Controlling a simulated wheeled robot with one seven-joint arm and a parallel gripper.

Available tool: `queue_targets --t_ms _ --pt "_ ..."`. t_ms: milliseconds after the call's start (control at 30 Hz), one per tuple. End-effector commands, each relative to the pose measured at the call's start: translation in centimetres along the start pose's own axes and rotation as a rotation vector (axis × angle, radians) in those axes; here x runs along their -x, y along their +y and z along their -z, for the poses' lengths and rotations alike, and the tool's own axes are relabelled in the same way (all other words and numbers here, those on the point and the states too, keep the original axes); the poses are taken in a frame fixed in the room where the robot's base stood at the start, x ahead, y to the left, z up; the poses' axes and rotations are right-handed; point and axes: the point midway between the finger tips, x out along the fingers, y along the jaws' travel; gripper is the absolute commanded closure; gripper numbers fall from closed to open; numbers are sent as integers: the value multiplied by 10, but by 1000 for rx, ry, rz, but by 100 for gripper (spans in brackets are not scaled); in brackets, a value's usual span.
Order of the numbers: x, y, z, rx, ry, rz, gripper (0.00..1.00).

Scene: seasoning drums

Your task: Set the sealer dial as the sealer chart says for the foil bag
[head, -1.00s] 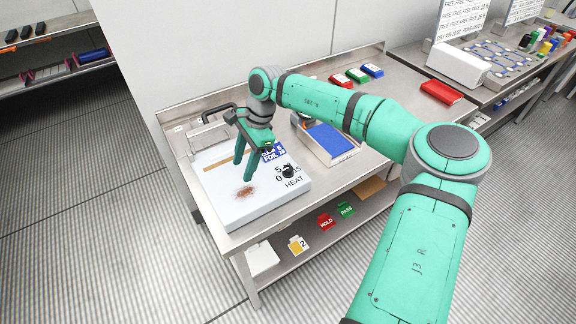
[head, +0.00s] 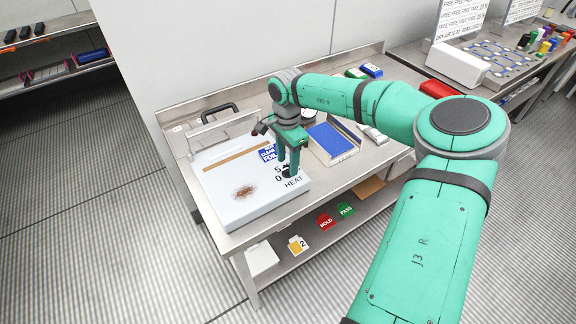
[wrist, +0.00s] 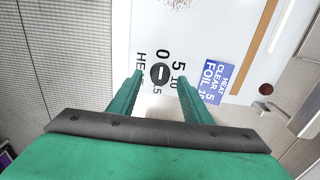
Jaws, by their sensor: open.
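The white sealer (head: 225,195) sits on the steel table, with a brown stain on its top. Its black dial (wrist: 159,74) shows in the wrist view with a pale bar across it, beside the markings 0, 5, 10, 15 and HEAT. The blue sealer chart (wrist: 215,80) lies next to the dial and reads HEAT, CLEAR 5, FOIL and a number starting with 1, partly cut by a finger. My gripper (wrist: 160,76) is open, pointing down over the dial, one finger on each side of it. Whether the fingers touch the dial cannot be told. In the head view my gripper (head: 288,172) hides most of the dial.
A tray with a blue pad (head: 330,139) stands right of the sealer. The sealer's black handle (head: 220,112) rises at the back. Red HOLD (head: 326,222) and green PASS (head: 345,209) tags lie on the lower shelf. A red block (head: 440,89) lies farther right.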

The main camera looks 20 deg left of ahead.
Motion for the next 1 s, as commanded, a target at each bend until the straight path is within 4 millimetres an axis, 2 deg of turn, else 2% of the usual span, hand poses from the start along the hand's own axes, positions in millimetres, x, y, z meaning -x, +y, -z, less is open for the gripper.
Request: queue_targets --t_ms 200,567,733,1000 --pt "-21 0 0 0 0 0 55" --pt "-25 0 0 -1 0 0 55" --pt "-25 0 0 -1 0 0 96" --pt "-25 0 0 -15 0 0 97"
